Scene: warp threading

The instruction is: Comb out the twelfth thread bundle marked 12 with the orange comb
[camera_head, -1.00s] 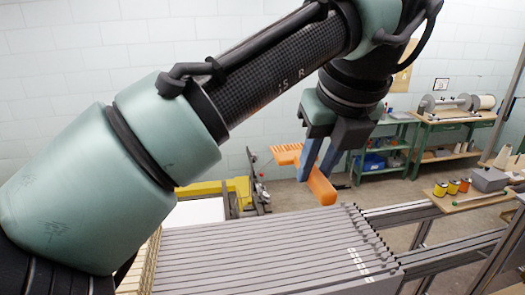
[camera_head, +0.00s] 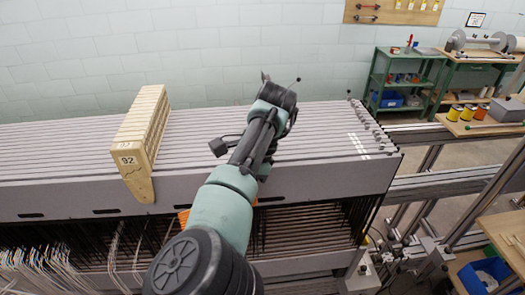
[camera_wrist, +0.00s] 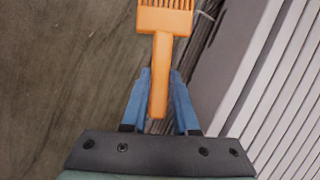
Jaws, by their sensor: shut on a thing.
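The orange comb (camera_wrist: 165,18) is in the wrist view, its toothed head at the top edge and its handle running down between two blue fingers. My gripper (camera_wrist: 158,90) is shut on that handle. White thread bundles (camera_head: 60,262) hang at the lower left below the grey loom frame (camera_head: 70,203). No mark 12 can be read in either view.
A wooden block marked 92 (camera_head: 128,160) sits across the grey slats left of my arm. Dark wires hang beneath the frame. Metal rails (camera_head: 445,184), a green shelf (camera_head: 397,85) and a bench with coloured spools (camera_head: 467,113) are at the right.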

